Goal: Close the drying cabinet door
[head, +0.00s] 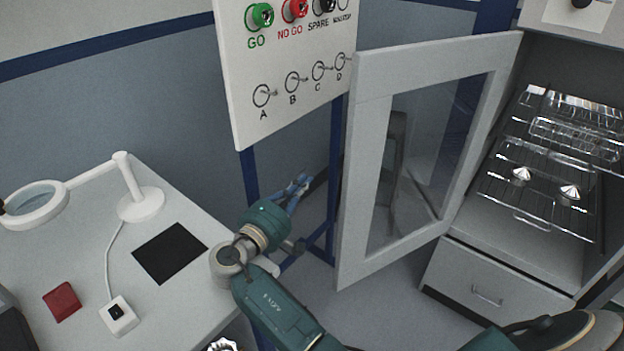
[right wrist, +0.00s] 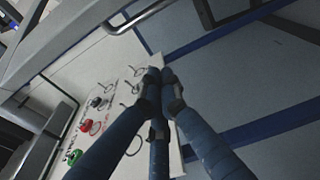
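The drying cabinet door (head: 362,190) is a pale frame around a glass pane. It stands swung wide open, hinged on its right side at the cabinet (head: 450,225). Inside the cabinet, wire racks (head: 540,160) hold shiny metal parts. My right gripper (head: 300,183) is left of the door's free edge; whether it touches anything is not clear. In the right wrist view its blue fingers (right wrist: 161,76) come together at the tips with nothing visible between them. A dark upright shape (head: 395,165) shows through the glass. My left gripper is not in view.
A sign board (head: 290,125) with hooks hangs close to the door's free edge. At left is a white table with a magnifier lamp (head: 140,203), a black mat (head: 169,253) and a red block (head: 62,301). A drawer (head: 487,290) is shut below the racks.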

